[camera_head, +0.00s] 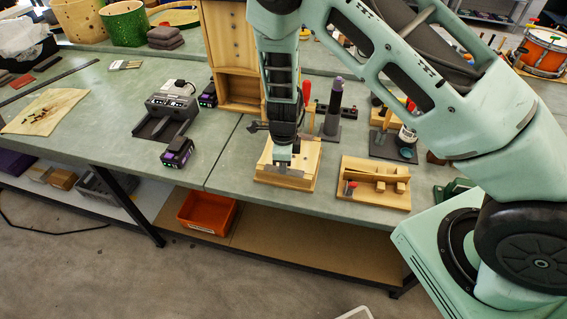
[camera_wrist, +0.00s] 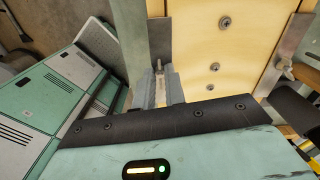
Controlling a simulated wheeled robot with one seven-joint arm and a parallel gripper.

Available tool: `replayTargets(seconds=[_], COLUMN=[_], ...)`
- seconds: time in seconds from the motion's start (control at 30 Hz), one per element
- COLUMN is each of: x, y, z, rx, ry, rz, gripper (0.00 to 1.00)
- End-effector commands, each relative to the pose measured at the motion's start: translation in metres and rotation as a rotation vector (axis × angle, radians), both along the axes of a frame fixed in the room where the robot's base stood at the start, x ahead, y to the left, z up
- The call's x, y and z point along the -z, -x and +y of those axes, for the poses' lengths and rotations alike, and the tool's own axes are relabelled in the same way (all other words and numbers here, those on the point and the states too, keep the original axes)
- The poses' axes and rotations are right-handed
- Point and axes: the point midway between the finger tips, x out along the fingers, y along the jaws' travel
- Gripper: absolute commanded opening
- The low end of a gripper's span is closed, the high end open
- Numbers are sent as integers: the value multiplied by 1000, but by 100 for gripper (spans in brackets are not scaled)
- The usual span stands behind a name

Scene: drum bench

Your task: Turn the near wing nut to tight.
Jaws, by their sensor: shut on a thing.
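The wooden fixture (camera_head: 300,165) stands at the bench's front edge in the head view, below my gripper (camera_head: 281,163). In the wrist view its pale wooden face (camera_wrist: 230,50) carries several screws and a metal strip on each side. My gripper (camera_wrist: 161,90) is shut on the near wing nut, at the left strip. Only a small stud tip (camera_wrist: 160,66) shows between the fingers; the nut's wings are mostly hidden, so their angle cannot be told. A second small metal fastener (camera_wrist: 287,68) is on the right strip, apart from my gripper.
A wooden jig (camera_head: 375,185) stands right of the fixture. A black charger (camera_head: 170,110) is at the left. Bare bench top lies left of the fixture.

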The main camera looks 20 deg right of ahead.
Motion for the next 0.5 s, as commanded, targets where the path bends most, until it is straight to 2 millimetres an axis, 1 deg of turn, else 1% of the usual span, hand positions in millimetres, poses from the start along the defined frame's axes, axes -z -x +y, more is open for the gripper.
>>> replayTargets(seconds=[0.27, 0.3, 0.37, 0.5], x=[0, 0, 0, 0], y=[-1, -1, -1, 0], z=[0, 0, -1, 0], rx=[1, 1, 1, 0], ry=[1, 1, 1, 0], rz=[-2, -2, -2, -1], gripper=[0, 18, 34, 34])
